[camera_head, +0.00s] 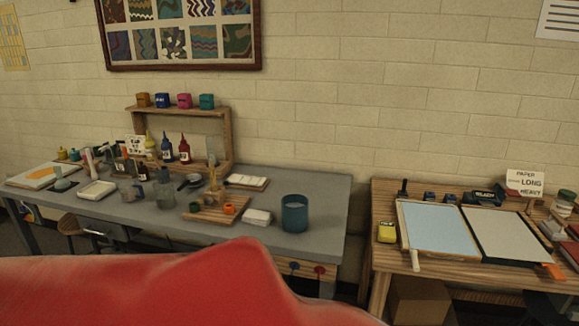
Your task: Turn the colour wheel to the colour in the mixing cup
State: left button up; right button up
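I cannot make out a colour wheel in this view. No cup is clearly the mixing cup. A teal cup-like container (294,216) stands upright near the right end of the grey table (160,205); its contents are not clear. A wooden board (212,216) left of it carries a small orange cup (229,209) and a small green one (195,207). Neither of my grippers shows. A large red shape close to the camera covers the lower left and hides the floor and the table's front there.
A gap separates the tables.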

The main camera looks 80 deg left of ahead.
aim_at(27, 212)
jog(key=u, duration=4.4)
jog(key=i+j+z, duration=0.1)
jog(key=i+j, duration=0.7)
jog(key=i+j+z, duration=0.1)
jog(key=i+j, duration=0.75)
jog(key=i+j+z, duration=0.1)
jog(key=i+j, duration=1.65)
jog(key=j, duration=0.15)
jog(key=i+l+z, duration=0.05)
